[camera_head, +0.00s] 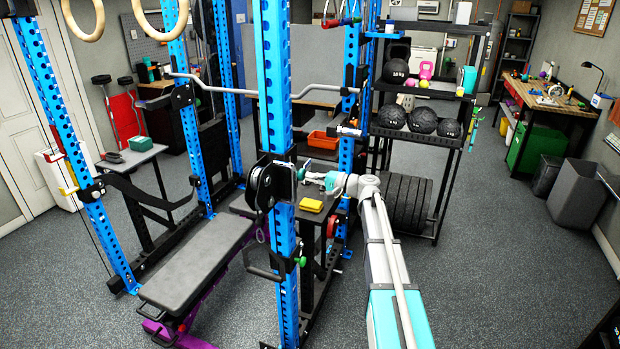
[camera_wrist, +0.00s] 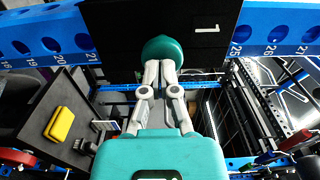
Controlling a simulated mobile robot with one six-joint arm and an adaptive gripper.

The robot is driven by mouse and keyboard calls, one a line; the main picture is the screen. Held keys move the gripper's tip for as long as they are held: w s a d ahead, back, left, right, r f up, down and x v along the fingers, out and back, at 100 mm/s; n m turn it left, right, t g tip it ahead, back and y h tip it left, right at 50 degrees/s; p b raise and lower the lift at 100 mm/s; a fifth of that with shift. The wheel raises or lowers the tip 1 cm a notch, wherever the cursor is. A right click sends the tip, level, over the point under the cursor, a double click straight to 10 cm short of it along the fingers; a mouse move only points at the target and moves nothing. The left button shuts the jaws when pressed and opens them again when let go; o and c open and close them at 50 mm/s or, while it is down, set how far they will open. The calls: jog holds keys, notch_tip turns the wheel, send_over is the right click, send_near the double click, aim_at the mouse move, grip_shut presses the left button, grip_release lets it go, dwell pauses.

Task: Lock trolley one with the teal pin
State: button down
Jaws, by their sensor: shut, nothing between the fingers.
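The teal pin's round knob (camera_wrist: 162,50) stands out from a black plate marked 1, part of trolley one (camera_wrist: 115,30), in the wrist view. The plate sits across a blue upright (camera_wrist: 275,28) with numbered holes; 21 and 25 show on either side, and the holes between are hidden. My gripper (camera_wrist: 160,66) is shut and empty, its fingertips right at the knob; I cannot tell whether they touch it. The pin's shaft is hidden. In the head view trolley one (camera_head: 262,188) is on the front blue upright, with my gripper (camera_head: 303,173) at its right side.
A green knob (camera_head: 300,261) is lower on the upright. A bench (camera_head: 195,262) lies left; a ball rack (camera_head: 455,150) stands right.

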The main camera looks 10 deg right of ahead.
jog(key=v, duration=1.3)
jog(key=shift+s, duration=0.15)
jog(key=s+a+f+n+g+h, duration=0.2)
jog(key=s+a+f+g+h, duration=0.1)
jog(key=s+a+f+g, duration=0.25)
jog(key=s+a+f+n+g+h, duration=0.2)
jog(key=s+a+f, duration=0.35)
jog(key=a, duration=0.35)
jog(key=s+a+f+n+g+h, duration=0.1)
jog(key=s+f+h, duration=0.2)
jog(key=s, duration=0.4)
jog(key=s+a+f+n+g+h, duration=0.1)
jog(key=s+f+n+g+h, duration=0.1)
jog(key=s+f+h, duration=0.2)
jog(key=shift+s+f+h, duration=0.25)
jog(key=shift+s+h, duration=1.05)
jog(key=shift+s, duration=0.55)
